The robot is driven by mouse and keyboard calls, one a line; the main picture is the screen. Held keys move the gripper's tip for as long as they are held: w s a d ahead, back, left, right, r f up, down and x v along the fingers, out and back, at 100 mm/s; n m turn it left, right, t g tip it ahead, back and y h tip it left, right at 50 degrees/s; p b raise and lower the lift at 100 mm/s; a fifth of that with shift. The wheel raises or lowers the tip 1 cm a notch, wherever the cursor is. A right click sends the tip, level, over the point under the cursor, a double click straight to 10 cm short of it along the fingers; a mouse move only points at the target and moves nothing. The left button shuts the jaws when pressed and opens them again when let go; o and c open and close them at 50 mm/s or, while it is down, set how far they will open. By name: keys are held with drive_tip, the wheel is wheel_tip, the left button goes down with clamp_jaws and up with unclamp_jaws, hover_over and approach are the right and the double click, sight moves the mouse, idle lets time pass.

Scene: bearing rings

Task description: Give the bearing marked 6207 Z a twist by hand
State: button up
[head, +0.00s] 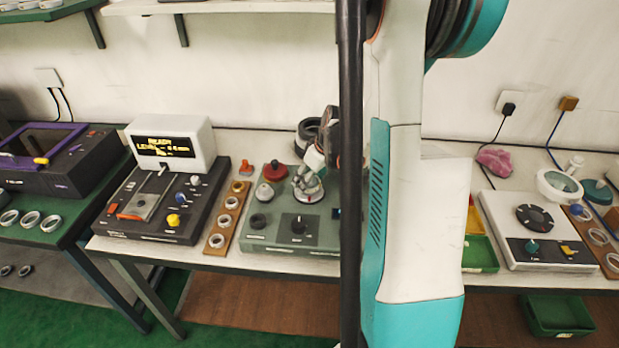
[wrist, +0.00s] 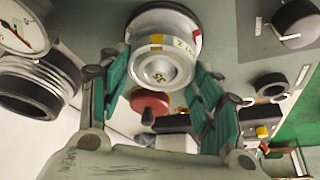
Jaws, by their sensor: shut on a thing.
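A silver bearing (wrist: 165,68) is seated on a round mount on the grey-green tester (head: 262,228). Part of a label shows on it in the wrist view, seemingly ending in "Z", but I cannot read the full number. My gripper (wrist: 162,80) has its teal fingers on both sides of the bearing and is shut on it. In the head view my gripper (head: 308,180) is over the tester's back right, and the bearing is small and partly hidden there.
A red knob (head: 276,172) and a black dial (head: 299,224) are on the tester. A wooden ring tray (head: 219,237) and a dark unit (head: 180,232) with a lit display stand to the left. A dial gauge (wrist: 22,28) is close by.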

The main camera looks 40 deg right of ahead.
drive_tip(key=shift+n+y, duration=0.3)
drive_tip(key=shift+n, duration=0.7)
drive_tip(key=shift+d+n+y+b, duration=0.15)
drive_tip(key=shift+n+y+b, duration=0.2)
drive_tip(key=shift+n, duration=0.65)
drive_tip(key=shift+g, duration=0.3)
drive_tip(key=shift+n+y, duration=0.45)
drive_tip(key=shift+n, duration=0.75)
